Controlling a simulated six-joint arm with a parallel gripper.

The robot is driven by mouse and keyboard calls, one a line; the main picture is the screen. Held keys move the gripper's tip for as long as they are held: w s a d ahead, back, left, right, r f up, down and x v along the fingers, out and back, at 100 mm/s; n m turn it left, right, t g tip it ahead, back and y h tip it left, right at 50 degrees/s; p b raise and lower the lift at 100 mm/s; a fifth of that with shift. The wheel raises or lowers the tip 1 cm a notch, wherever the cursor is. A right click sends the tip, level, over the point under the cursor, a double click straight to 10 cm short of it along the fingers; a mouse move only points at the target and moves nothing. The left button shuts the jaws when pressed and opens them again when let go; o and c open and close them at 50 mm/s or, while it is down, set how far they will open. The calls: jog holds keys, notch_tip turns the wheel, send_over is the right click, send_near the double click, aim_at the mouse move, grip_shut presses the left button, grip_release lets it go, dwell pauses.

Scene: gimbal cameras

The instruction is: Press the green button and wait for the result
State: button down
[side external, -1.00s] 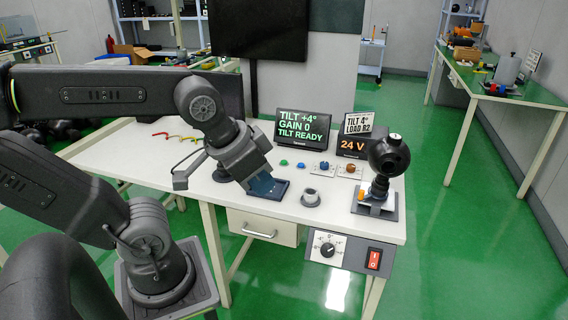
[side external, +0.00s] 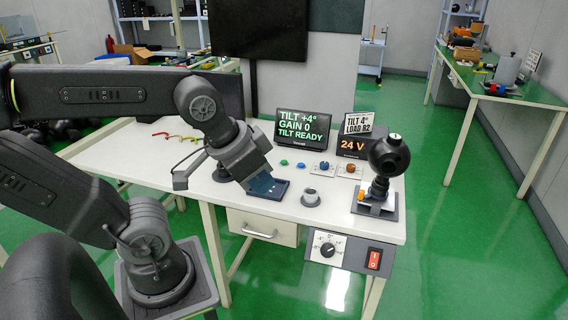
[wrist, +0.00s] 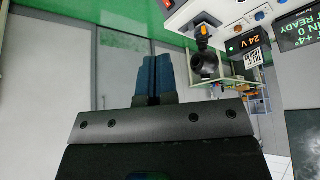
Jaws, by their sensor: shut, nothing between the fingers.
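The green button (side external: 284,163) is a small round cap on the white bench, in front of the display in the side external view. A blue button (side external: 300,166) sits just right of it. The display (side external: 303,127) reads "TILT +4°, GAIN 0, TILT READY".
A black gimbal camera (side external: 389,157) stands at the bench's right end. A red switch (side external: 374,259) is on the front panel.

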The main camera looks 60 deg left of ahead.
jog(key=shift+w, duration=0.1)
jog(key=w+a+r+n+t+h, duration=0.1)
jog(key=w+a+r, duration=0.15)
jog(key=w, duration=0.65)
jog(key=w+a+r+n+h, duration=0.1)
jog(key=w+a+n, duration=0.15)
jog(key=w, duration=0.55)
jog(key=w+a+f+n+t+y, duration=0.1)
jog(key=w+a+f+n, duration=0.1)
jog(key=w+a, duration=0.6)
jog(key=w+a+f+n+t+y, duration=0.1)
jog(key=w+a+f+n, duration=0.15)
jog(key=w+a, duration=0.55)
jog(key=s+a+f+n+y, duration=0.1)
jog(key=a+f+n, duration=0.1)
jog(key=a+f, duration=0.4)
jog(key=s+a+f+n+y, duration=0.1)
jog(key=a+f, duration=0.5)
jog(key=a, duration=0.7)
jog(key=s+a+f+n+y, duration=0.2)
jog(key=a+f+n, duration=0.1)
jog(key=a+f, duration=0.4)
jog(key=a, duration=0.3)
jog(key=shift+a, duration=0.3)
